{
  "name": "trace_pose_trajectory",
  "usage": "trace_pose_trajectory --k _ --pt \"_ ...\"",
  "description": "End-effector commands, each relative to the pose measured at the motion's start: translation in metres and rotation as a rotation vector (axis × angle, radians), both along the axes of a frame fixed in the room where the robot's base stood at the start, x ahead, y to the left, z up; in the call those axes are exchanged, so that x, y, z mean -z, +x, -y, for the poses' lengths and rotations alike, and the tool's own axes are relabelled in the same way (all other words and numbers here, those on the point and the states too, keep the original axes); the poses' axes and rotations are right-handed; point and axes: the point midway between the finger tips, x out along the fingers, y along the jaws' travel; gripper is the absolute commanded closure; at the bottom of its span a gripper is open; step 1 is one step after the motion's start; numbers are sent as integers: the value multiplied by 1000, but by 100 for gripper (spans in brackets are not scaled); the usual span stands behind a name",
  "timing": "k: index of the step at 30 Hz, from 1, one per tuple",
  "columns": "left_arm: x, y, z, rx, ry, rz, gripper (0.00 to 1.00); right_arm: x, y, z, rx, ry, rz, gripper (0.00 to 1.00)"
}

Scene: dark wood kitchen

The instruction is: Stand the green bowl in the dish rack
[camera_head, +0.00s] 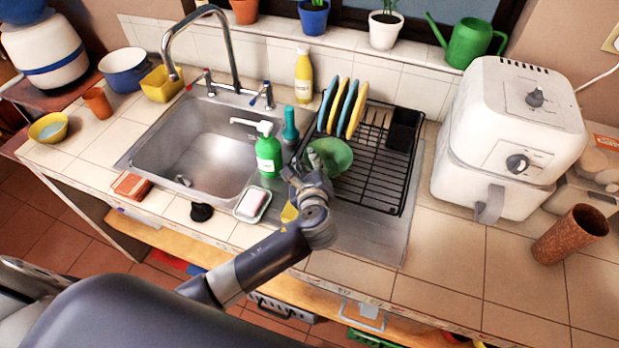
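The green bowl (337,157) is at the left front part of the black dish rack (385,183), overlapping it in the camera_head view. Its open side shows; whether it rests on the rack or is held above it is unclear. My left gripper (306,171) is at the bowl's near left side, its fingertips overlapping the rim. The fingers are small and partly hidden, so I cannot tell whether they are closed on the rim. Blue and yellow plates (349,108) stand on edge at the rack's back left. My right gripper is not in view.
Close left of the gripper are a green soap pump bottle (268,155), a teal brush (290,127) and a soap dish (252,205). The sink (205,145) lies further left. A black cutlery holder (403,130) and white air fryer (510,135) stand right. The rack's middle is empty.

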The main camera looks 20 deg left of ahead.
Motion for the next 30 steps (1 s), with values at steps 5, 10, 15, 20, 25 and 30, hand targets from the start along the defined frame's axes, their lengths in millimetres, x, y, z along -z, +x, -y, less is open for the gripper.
trace_pose_trajectory --k 5,10,15,20,25,30 --pt "-11 -34 16 3 -4 -1 72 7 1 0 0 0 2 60" --pt "-23 -60 27 2 -3 0 72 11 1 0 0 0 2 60" --pt "-30 -74 33 0 0 0 72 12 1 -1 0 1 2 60" --pt "-32 -78 34 0 0 0 72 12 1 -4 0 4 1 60" --pt "-32 -78 34 0 1 0 72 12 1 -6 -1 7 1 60" --pt "-32 -77 34 0 0 0 72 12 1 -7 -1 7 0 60"
